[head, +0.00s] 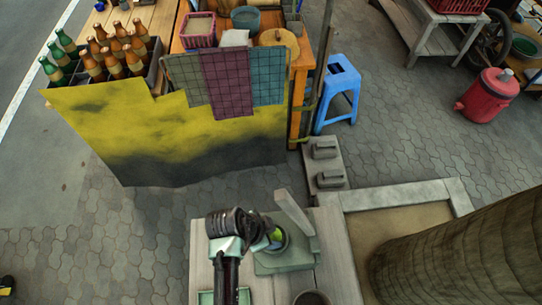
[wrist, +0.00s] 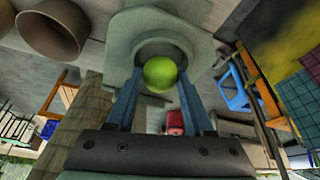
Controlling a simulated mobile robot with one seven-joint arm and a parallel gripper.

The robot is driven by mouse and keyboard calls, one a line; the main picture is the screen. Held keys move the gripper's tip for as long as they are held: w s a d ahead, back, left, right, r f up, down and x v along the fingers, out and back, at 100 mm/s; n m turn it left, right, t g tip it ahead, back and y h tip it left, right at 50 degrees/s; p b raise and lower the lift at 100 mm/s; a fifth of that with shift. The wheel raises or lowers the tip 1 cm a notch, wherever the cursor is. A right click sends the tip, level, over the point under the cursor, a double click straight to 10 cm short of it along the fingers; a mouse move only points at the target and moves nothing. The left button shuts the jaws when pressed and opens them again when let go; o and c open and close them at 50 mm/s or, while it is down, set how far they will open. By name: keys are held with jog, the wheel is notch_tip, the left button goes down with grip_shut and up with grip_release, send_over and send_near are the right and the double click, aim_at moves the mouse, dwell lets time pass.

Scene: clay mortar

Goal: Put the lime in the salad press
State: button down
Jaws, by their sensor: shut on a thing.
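The bright green lime (wrist: 159,74) is between the fingertips of my gripper (wrist: 160,78) in the wrist view. My gripper is shut on it. In the head view, the lime (head: 276,236) shows partly beside my gripper (head: 268,238). The salad press (head: 290,262) is a grey-green block on a pale plank bench, with a slab-like upright part behind. In the wrist view, the press (wrist: 120,32) has a round opening, and the lime overlaps this opening. I cannot tell whether the lime touches the press or how deep it is.
A brown round pot (head: 311,298) stands close to the press on the bench (head: 341,255). A light green tray (head: 206,297) lies at left, by my arm. Beyond are a stall with a yellow cloth (head: 190,135), a blue stool (head: 340,90) and grey blocks (head: 328,178).

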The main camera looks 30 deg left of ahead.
jog(key=shift+f, duration=0.2)
jog(key=shift+f, duration=0.15)
jog(key=shift+c, duration=1.4)
grip_release()
jog(key=shift+r, duration=0.25)
jog(key=v, duration=1.2)
jog(key=shift+b, duration=0.4)
jog(key=shift+s+f, duration=0.15)
